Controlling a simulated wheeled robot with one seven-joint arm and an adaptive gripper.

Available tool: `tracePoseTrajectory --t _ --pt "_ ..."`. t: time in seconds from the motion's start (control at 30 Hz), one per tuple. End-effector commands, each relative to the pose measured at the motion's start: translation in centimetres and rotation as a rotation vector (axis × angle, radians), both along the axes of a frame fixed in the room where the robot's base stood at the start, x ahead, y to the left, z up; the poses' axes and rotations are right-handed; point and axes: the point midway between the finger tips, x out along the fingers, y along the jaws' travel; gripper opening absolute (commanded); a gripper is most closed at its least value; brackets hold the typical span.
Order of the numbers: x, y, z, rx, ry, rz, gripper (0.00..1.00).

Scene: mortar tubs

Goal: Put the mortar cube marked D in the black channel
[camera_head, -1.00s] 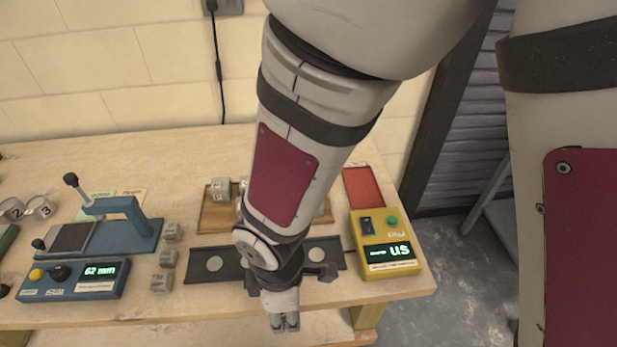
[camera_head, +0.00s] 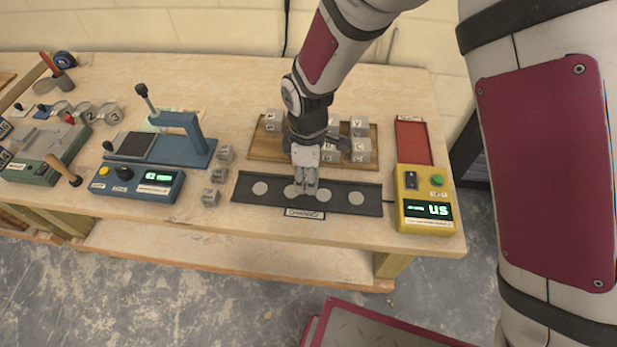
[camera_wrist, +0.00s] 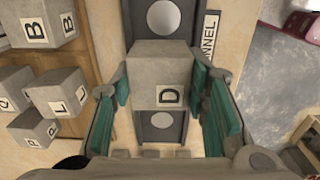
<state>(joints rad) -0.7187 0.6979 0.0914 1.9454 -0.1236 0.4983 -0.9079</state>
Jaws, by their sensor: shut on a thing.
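The grey mortar cube marked D (camera_wrist: 163,78) is between the green pads of my gripper (camera_wrist: 168,100) in the wrist view, with its D label facing the camera. My gripper is shut on it. The black channel (camera_wrist: 185,15) runs beneath the cube, with pale discs showing beyond and before it. In the head view my gripper (camera_head: 305,190) points down over the middle of the black channel (camera_head: 340,187). The cube is hard to make out there, and I cannot tell whether it touches the channel floor.
A wooden tray (camera_head: 262,150) with several lettered cubes lies behind the channel. A yellow tester (camera_head: 424,205) and red pad (camera_head: 412,142) are to the right. Several small cubes (camera_head: 218,174) and a blue press (camera_head: 180,135) stand to the left. The table front edge is close.

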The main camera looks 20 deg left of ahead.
Motion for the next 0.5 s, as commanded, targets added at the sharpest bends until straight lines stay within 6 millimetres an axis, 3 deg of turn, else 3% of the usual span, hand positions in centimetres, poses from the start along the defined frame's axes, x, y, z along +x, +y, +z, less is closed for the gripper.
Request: tracePoseTrajectory --t 0.2,0.5 --pt "-0.4 -0.1 -2.6 -0.004 0.005 0.002 0.04" --pt "-0.3 -0.1 -2.9 -0.003 0.003 0.002 0.04"
